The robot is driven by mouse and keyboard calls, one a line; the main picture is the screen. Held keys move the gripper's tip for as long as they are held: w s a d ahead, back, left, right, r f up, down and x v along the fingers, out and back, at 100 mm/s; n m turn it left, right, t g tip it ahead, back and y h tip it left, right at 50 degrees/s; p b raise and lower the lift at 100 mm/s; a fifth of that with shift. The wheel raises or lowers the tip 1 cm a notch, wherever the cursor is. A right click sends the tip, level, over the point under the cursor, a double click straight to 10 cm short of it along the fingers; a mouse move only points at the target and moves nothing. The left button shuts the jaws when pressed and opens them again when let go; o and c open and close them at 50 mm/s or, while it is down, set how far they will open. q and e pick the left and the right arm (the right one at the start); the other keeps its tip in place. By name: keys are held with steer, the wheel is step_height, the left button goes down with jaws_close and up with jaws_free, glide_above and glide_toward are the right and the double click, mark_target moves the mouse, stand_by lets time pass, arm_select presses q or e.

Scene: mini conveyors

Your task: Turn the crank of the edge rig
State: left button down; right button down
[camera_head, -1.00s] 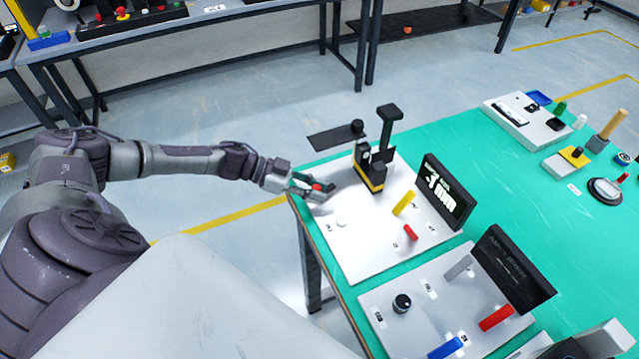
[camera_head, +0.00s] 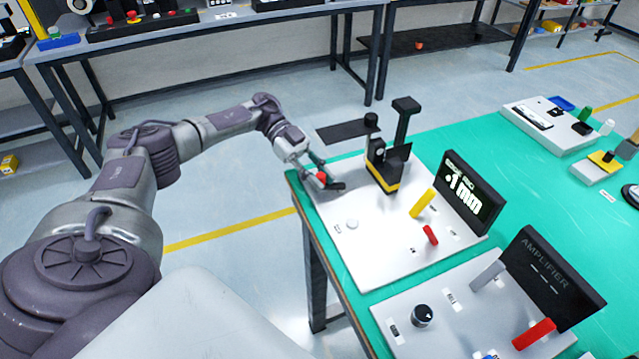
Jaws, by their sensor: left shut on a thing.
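The edge rig stands on a white base plate (camera_head: 370,240) at the near left corner of the green table. It has a black and yellow column unit (camera_head: 385,175), a dark flat strip (camera_head: 345,131) reaching left, a yellow lever (camera_head: 422,203), a red lever (camera_head: 430,235) and a black display (camera_head: 470,193) reading ".1 mm". My left gripper (camera_head: 328,182) is at the plate's far left edge, left of the column unit. It is shut on a small red knob (camera_head: 321,177), apparently the crank's; the crank arm is mostly hidden by the fingers. My right gripper is not in view.
A second white plate with a black AMPLIFIER panel (camera_head: 545,275), a dial (camera_head: 422,315) and a red lever (camera_head: 535,333) sits nearer. Another white plate (camera_head: 548,130) stands at the far right. The green table (camera_head: 490,150) is bare between them.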

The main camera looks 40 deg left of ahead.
arm_select(q)
steer(key=shift+d, duration=0.1)
stand_by(0.3)
steer(key=c, duration=1)
jaws_free()
steer(key=shift+w, duration=0.1)
steer(key=shift+v, duration=3.7)
